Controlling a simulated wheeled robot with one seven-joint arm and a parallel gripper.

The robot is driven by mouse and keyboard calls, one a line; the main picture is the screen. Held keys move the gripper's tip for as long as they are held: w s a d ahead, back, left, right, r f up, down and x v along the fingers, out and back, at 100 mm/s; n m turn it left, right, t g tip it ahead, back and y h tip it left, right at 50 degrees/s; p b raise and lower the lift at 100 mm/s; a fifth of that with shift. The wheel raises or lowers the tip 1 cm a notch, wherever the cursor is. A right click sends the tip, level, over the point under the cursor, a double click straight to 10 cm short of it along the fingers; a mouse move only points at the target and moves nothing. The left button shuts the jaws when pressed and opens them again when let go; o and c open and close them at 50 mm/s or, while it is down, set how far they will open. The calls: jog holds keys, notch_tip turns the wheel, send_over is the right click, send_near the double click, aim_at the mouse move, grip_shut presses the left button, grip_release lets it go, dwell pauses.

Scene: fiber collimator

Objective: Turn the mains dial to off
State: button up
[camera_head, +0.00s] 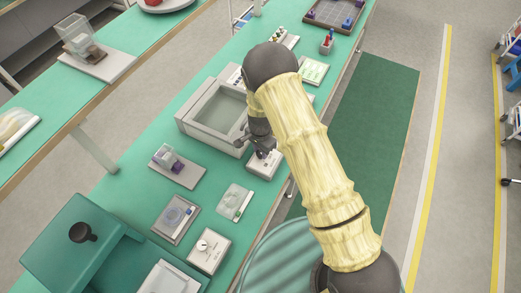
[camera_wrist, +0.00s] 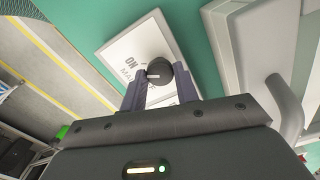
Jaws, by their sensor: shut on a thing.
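The mains dial is a round black knob (camera_wrist: 160,71) on a white panel (camera_wrist: 118,50) in the wrist view. My gripper (camera_wrist: 160,82) is shut on the knob, one purple-grey finger on each side. In the head view my gripper (camera_head: 262,145) is over a small pale box (camera_head: 262,168) at the bench's right edge; its knob is hidden there.
A large grey tray-like unit (camera_head: 185,118) stands left of my gripper. A purple item on a plate (camera_head: 178,178), a clear case (camera_head: 235,203) and another dial box (camera_head: 208,250) lie nearer on the green bench.

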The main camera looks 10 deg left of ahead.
jog(key=n+b, duration=0.3)
jog(key=n, duration=0.2)
jog(key=shift+f+n, duration=0.1)
jog(key=shift+n, duration=0.2)
jog(key=n+b, duration=0.2)
jog(key=n, duration=0.4)
dwell(0.4)
jog(key=o, duration=1)
jog(key=shift+c, duration=0.2)
notch_tip(320, 180, up, 18)
jog(key=b, duration=0.3)
jog(key=shift+f, duration=0.2)
